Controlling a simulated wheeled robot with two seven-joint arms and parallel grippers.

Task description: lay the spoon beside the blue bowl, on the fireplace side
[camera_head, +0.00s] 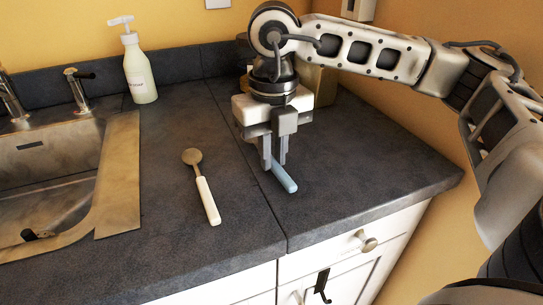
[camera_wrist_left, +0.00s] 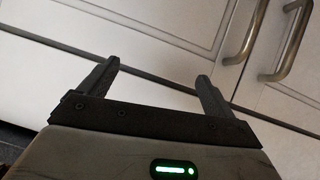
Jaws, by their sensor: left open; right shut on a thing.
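A spoon (camera_head: 207,200) with a metal bowl and a white handle lies on the dark countertop, left of my right gripper. My right gripper (camera_head: 274,163) points down and is shut on a light blue handle-like object (camera_head: 285,179) at the counter surface. The rest of that object is hidden by the fingers, so I cannot tell what it is. My left gripper (camera_wrist_left: 158,80) shows in the left wrist view, open and empty, in front of white cabinet fronts. No blue bowl and no fireplace are in view.
A metal sink (camera_head: 118,170) is at the left, with a tap (camera_head: 78,90) behind it. A white soap bottle (camera_head: 138,65) stands at the back. A tan box-like thing (camera_head: 318,85) is partly behind my right arm. The counter's front right is clear.

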